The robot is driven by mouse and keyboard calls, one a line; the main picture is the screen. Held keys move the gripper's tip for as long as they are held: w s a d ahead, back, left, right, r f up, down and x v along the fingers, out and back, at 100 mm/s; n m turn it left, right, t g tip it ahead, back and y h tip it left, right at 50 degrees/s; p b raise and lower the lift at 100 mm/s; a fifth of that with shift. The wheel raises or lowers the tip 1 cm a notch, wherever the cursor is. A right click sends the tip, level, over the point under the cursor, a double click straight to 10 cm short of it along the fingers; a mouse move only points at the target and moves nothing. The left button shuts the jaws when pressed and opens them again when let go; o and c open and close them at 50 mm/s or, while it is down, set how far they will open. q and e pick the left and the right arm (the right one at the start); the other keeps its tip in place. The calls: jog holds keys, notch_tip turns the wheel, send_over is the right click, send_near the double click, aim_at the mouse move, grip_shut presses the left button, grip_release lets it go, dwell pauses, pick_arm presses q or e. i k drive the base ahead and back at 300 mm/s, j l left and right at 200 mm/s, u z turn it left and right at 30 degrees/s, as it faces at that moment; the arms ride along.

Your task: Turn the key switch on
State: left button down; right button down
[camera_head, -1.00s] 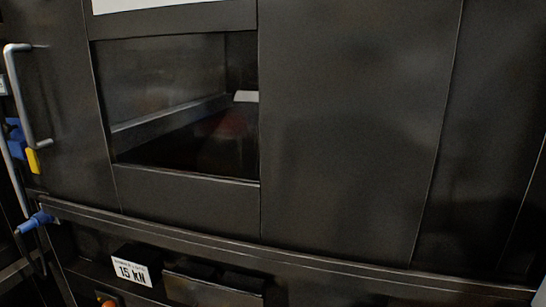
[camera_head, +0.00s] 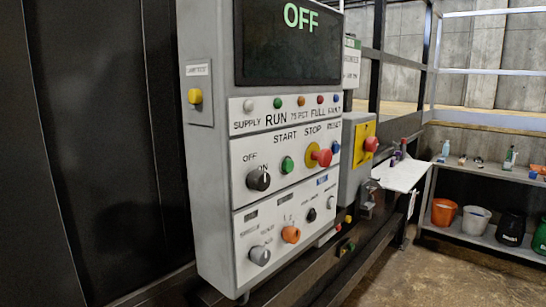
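A grey control panel (camera_head: 215,140) stands at the centre of the head view. Its screen (camera_head: 290,45) reads OFF in green. A black rotary switch (camera_head: 258,180) sits at the left of the middle row, beside the labels OFF and ON. To its right are a green button (camera_head: 287,164) under START and a red mushroom button (camera_head: 322,157) on a yellow ring. The lower row has a silver knob (camera_head: 260,255), an orange knob (camera_head: 291,234) and a small black knob (camera_head: 311,214). I cannot tell for certain which is the key switch. Neither gripper is in view.
A yellow button (camera_head: 195,96) is on the panel's left side. A second box with a red stop button (camera_head: 371,144) stands behind, right of the panel. A shelf (camera_head: 478,240) with buckets is at the far right. Concrete floor (camera_head: 430,279) is open in front of it.

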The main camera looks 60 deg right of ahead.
aim_at(257, 180)
jog(key=z, duration=0.5)
jog(key=l+z, duration=0.1)
jog(key=z, duration=0.4)
jog(key=l+z, duration=0.1)
jog(key=z, duration=0.9)
jog(key=l, duration=0.1)
